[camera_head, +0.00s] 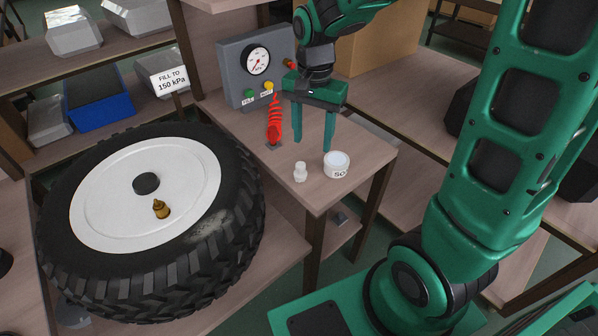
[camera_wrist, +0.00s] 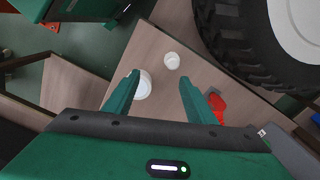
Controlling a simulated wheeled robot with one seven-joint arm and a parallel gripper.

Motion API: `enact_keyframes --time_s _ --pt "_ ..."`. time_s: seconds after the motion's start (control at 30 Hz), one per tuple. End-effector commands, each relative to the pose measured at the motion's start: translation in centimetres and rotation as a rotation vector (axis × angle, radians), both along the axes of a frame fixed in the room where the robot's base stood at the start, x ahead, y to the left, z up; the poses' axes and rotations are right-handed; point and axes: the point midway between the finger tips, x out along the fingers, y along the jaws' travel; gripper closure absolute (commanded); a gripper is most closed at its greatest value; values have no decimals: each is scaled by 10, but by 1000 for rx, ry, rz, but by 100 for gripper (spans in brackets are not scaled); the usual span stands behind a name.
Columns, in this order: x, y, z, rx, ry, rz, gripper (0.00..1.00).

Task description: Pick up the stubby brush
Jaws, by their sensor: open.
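A small white piece (camera_head: 300,172) with a narrow top and wider base stands upright near the front edge of the wooden bench. It may be the stubby brush, but no bristles can be made out. It also shows in the wrist view (camera_wrist: 172,61), just beyond the fingertips. A round white tub (camera_head: 337,164) with partly readable lettering stands to its right; in the wrist view it (camera_wrist: 143,86) is partly hidden by the left finger. My gripper (camera_head: 313,147) points down over the bench, open and empty, its fingers (camera_wrist: 159,79) apart.
A red coiled hose (camera_head: 274,122) hangs from the grey gauge panel (camera_head: 240,68), close to my gripper's left. A large tyre (camera_head: 240,200) with a white disc lies left of the bench. A cardboard box (camera_head: 385,45) stands behind. Bench space right of the tub is clear.

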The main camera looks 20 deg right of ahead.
Motion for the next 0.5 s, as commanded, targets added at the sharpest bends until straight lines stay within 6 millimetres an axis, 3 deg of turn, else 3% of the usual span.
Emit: enact_keyframes --time_s 0.13,0.5 --pt "10 17 -10 8 3 -20 49" --pt "11 18 -57 8 3 -27 49"
